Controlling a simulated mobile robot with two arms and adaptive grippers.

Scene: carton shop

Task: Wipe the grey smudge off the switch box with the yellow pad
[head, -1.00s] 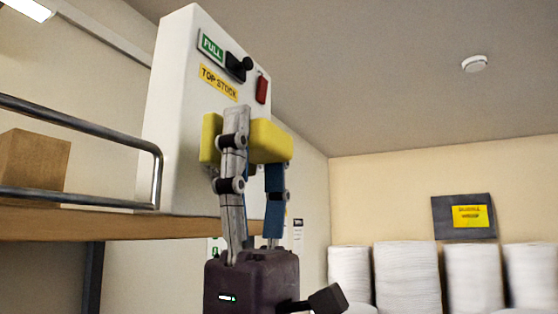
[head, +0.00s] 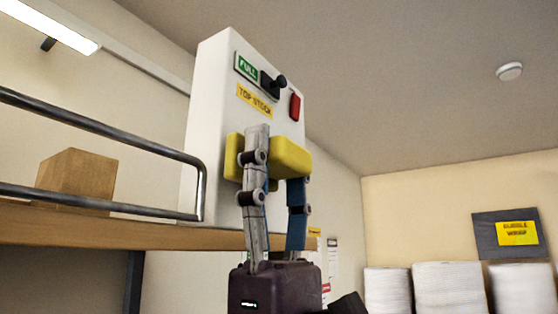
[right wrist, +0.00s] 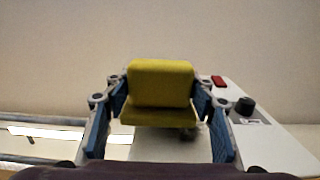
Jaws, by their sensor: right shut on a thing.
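The switch box (head: 212,110) is a tall white box at the shelf's end, with a green FULL label, a black knob, a red switch and a yellow TOP STOCK label. The yellow pad (head: 291,157) is held upright in front of its lower face. My right gripper (head: 275,160) is shut on the pad from both sides. In the right wrist view the pad (right wrist: 160,82) sits between the fingers; I cannot tell whether it touches the box. No grey smudge shows clearly; a small dark patch below the pad in that view is unclear. My left gripper is out of view.
A wooden shelf (head: 120,232) with a metal rail (head: 110,124) runs along the left, carrying a brown carton (head: 77,180). White rolls (head: 450,290) stand at the lower right below a BUBBLE WRAP sign (head: 515,234). The air right of the box is clear.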

